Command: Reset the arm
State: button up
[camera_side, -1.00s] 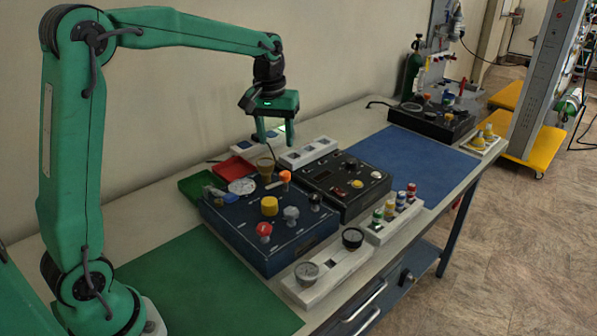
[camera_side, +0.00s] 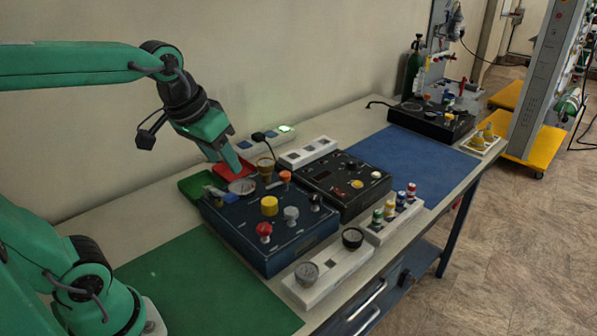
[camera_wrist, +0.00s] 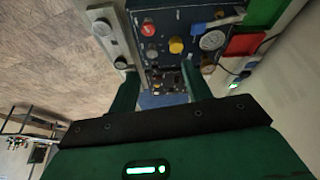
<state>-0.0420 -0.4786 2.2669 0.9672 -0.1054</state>
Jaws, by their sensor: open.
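My gripper (camera_side: 236,170) is on my green arm, tilted down and to the right, in the side view. Its fingers are above or close to the back left of the blue control panel (camera_side: 285,243), near the round white dial (camera_side: 242,186) and the red tray (camera_side: 233,168). I cannot tell whether they touch anything. In the wrist view my gripper (camera_wrist: 163,82) is open, its two green fingers apart with nothing held between them. The panel (camera_wrist: 165,20) lies beyond the fingertips with its red, grey and yellow knobs.
A black panel (camera_side: 343,200) stands right of the blue one. A white gauge block (camera_side: 325,285) and a rack of coloured fittings (camera_side: 385,228) sit at the front. A green mat (camera_side: 190,285) and a blue mat (camera_side: 425,160) show bare surface. The wall is close behind.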

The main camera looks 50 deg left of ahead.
jog(key=s+d+f+m+t, duration=0.1)
jog(key=s+f, duration=0.1)
jog(key=s, duration=0.4)
jog(key=shift+f+m, duration=0.25)
jog(key=shift+m, duration=0.05)
